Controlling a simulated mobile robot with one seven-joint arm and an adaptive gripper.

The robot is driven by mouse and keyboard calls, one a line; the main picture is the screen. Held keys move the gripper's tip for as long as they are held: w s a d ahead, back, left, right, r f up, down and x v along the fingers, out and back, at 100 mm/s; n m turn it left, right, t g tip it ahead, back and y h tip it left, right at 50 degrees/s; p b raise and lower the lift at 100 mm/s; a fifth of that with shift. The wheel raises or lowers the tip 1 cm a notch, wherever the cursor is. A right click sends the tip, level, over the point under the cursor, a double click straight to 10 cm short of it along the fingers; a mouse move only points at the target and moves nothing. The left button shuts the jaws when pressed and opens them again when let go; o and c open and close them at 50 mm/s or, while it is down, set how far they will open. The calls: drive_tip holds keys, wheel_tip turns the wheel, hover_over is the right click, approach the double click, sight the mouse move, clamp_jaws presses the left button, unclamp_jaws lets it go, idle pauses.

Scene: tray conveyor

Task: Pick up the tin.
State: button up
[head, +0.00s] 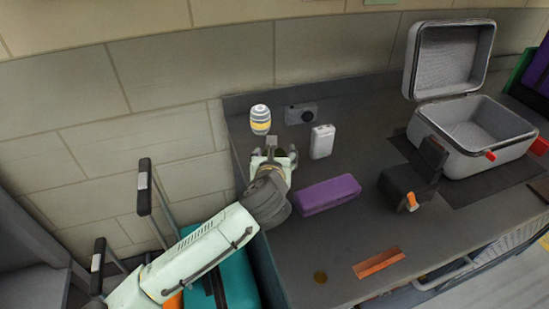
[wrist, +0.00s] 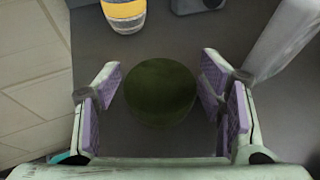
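The tin appears to be the dark green round object (wrist: 160,92) in the middle of the wrist view, seen from above. In the head view a small grey-green shape (head: 272,142), likely the same tin, shows just beyond my gripper. My gripper (head: 275,153) is open, with its two purple-padded fingers (wrist: 160,84) on either side of the tin. A gap shows at the left finger; the right pad is very close, and I cannot tell whether it touches. The tin's lower side is hidden.
A striped yellow and grey jar (head: 260,120) stands just beyond the tin. A camera (head: 301,113) and a white box (head: 322,141) are to the right. A purple block (head: 328,195), a black holder (head: 408,190) and an open grey case (head: 474,125) lie farther right.

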drive_tip(key=c, duration=0.9)
